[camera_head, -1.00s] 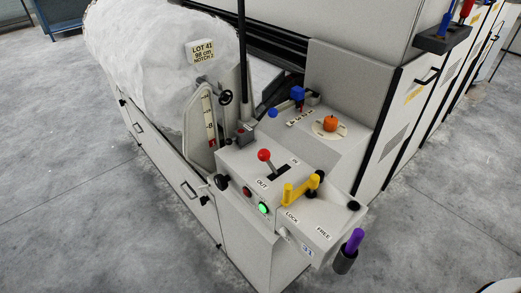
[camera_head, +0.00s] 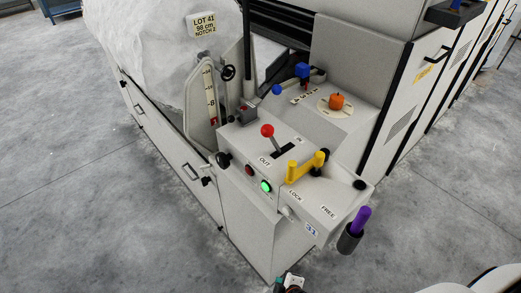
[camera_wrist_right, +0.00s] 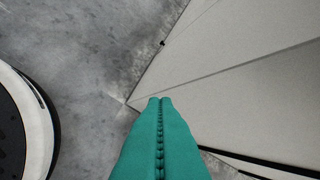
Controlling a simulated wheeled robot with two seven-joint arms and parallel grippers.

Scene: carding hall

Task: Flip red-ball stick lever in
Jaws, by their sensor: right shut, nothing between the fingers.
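The red-ball lever (camera_head: 267,130) stands on the sloped top of a pale grey control box (camera_head: 240,145). Its stick rises from the lower-left end of a dark slot (camera_head: 284,150), on the side of the OUT label (camera_head: 265,161), and leans up and left. The IN label (camera_head: 299,140) is at the slot's other end. My right gripper (camera_head: 278,285) just enters at the bottom edge of the head view, well below and apart from the lever. In the right wrist view its teal fingers (camera_wrist_right: 160,100) are pressed together, empty. My left gripper is not in view.
A yellow handle (camera_head: 305,168) stands right of the slot, near the LOCK and FREE labels. A lit green button (camera_head: 266,186) and a red button (camera_head: 250,169) are on the front. A purple handle (camera_head: 361,219) sticks out at right. Open floor lies left.

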